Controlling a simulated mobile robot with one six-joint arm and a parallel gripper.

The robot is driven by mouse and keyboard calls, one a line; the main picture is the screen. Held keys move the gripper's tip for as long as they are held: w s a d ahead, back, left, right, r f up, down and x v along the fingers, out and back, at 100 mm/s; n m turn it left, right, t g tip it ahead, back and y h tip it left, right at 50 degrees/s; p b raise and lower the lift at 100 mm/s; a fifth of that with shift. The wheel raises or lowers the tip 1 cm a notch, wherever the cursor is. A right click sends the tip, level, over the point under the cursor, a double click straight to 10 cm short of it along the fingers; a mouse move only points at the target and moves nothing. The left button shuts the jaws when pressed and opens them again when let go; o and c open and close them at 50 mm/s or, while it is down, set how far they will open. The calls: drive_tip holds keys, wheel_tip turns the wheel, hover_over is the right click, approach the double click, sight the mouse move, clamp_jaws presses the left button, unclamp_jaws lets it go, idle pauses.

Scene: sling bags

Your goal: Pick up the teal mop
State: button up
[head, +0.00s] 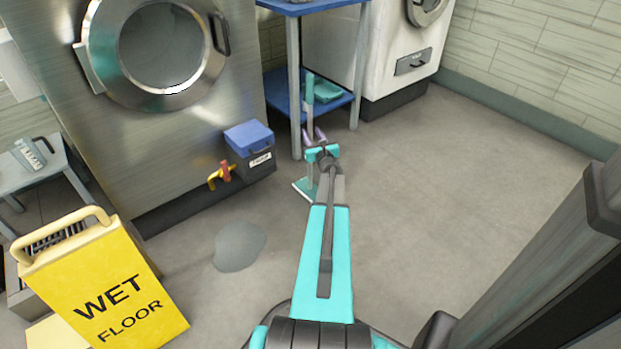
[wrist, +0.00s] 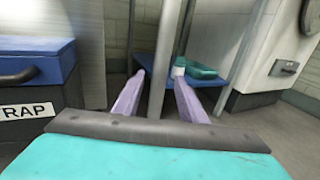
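The teal mop (head: 310,90) stands close to upright in front of the blue shelf table in the head view. Its flat foot (head: 303,188) rests on the floor, and my gripper and arm hide part of its shaft. My gripper (head: 313,134) is at the mop's shaft, below its teal top part. In the wrist view, the two lavender fingers of my gripper (wrist: 160,76) are spread apart. An upright grey pole shows between them; I cannot tell whether it is the mop's shaft or a table leg. A pale teal piece shows by the right fingertip.
The blue shelf table (head: 340,97) stands just behind, with a folded teal cloth (head: 335,88) on its lower shelf. A blue-lidded box (head: 250,145) and a yellow wet floor sign (head: 105,285) are to the left. A puddle (head: 240,246) lies there. Floor on the right is clear.

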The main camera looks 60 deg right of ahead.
drive_tip(key=shift+x, duration=1.4)
drive_tip(key=shift+c, duration=0.5)
clamp_jaws()
